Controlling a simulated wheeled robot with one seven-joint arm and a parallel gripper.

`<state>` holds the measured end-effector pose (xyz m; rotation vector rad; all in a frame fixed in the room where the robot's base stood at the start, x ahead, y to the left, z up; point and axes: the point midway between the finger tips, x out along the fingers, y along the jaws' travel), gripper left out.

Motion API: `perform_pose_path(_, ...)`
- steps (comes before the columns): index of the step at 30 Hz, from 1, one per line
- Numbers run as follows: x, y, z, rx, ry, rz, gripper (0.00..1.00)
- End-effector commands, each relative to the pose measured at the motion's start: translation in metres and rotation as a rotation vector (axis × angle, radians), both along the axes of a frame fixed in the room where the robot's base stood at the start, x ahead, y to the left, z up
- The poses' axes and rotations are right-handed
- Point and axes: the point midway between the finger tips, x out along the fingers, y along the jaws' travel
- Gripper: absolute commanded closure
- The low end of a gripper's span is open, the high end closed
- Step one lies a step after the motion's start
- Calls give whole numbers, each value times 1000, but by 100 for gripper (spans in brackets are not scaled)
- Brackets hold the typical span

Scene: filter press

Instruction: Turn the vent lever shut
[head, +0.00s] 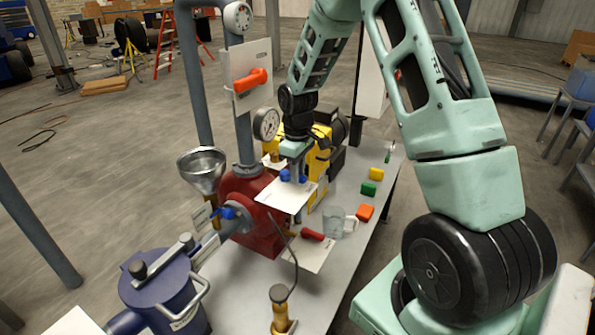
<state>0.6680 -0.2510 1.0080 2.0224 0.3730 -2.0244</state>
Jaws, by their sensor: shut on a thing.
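My gripper (293,172) is lowered from above over a white plate (283,197) beside the red press body (255,232). It is shut on a small blue lever (285,178) at this plate; the fingers partly hide the lever, so its exact angle cannot be told. Another blue lever (228,213) sits on the pipe at the left of the red body, apart from my gripper. An orange-red lever (251,79) is on an upright white panel (238,102) on the vertical pipe. No readable label shows which lever is the vent.
A gauge (266,123) and yellow machine (319,160) stand close to my gripper. A metal funnel (202,168) is to the left. A glass mug (336,222) and several coloured blocks (366,212) lie on the grey table (222,272). A blue vessel (160,283) is in front.

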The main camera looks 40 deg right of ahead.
Motion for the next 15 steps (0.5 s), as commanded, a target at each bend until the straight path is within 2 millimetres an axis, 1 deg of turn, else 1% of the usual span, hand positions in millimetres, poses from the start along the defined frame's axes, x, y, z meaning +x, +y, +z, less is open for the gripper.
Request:
perform_pose_path(5,2,-1,2,-3,-7,2,100)
perform_pose_path(6,2,-1,2,-3,-7,2,77)
perform_pose_path(8,2,-1,2,-3,-6,2,61)
perform_pose_path(9,2,-1,2,-3,-6,1,58)
perform_pose_path(15,1,0,1,-2,-4,0,58)
